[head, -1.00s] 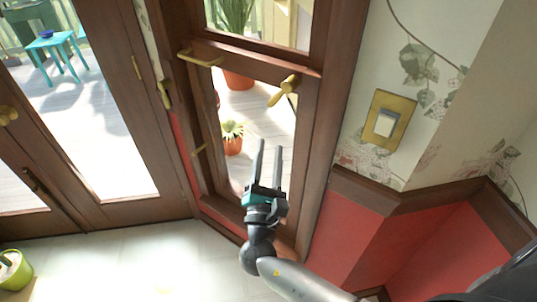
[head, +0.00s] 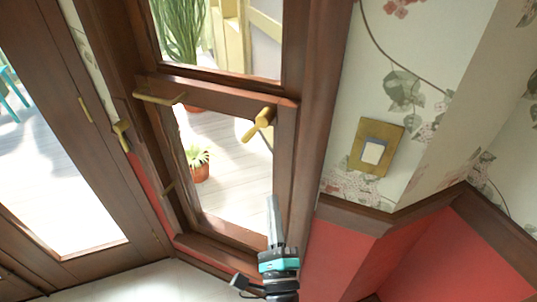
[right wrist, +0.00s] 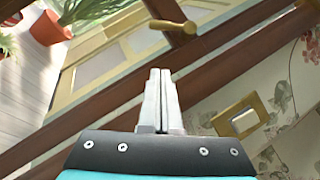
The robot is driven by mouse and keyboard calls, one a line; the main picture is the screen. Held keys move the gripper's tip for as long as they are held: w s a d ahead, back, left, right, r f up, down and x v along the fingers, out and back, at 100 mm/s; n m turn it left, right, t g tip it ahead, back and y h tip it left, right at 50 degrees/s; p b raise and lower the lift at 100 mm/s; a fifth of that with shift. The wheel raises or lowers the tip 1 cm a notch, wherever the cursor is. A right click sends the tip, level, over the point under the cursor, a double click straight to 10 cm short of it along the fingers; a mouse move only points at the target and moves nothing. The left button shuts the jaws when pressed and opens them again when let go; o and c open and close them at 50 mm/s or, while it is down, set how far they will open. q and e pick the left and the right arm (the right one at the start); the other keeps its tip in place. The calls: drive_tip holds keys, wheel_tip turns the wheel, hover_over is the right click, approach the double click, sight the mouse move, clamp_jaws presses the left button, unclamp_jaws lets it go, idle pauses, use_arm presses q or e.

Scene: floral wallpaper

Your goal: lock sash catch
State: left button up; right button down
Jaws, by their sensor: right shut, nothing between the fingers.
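The brass sash catch (head: 259,124) sits at the top right of the lower window sash (head: 222,92), its lever slanting down to the left. In the right wrist view a brass knob-ended piece, seemingly the same catch (right wrist: 175,27), shows beyond my fingertips. My right gripper (head: 273,222) is below the catch in the head view, pointing up, and does not touch it. In the right wrist view its fingers (right wrist: 161,82) are together with nothing between them. My left gripper is not in view.
A brass handle (head: 160,99) sits at the sash's upper left. A brass-plated light switch (head: 376,147) is on the floral wall to the right. Potted plants (head: 199,171) stand beyond the glass. A glazed door (head: 60,190) is at the left.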

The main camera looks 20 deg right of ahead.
sight(257, 127)
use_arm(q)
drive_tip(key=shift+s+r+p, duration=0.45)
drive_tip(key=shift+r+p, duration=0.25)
use_arm(e)
drive_tip(key=w+r, duration=0.5)
drive_tip(key=w, duration=0.6)
drive_tip(key=shift+w+d+r, duration=0.25)
drive_tip(key=shift+w+d, duration=0.05)
drive_tip(key=shift+w, duration=0.05)
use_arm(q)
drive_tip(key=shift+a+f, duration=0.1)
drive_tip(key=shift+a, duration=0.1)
use_arm(e)
drive_tip(key=shift+d, duration=0.1)
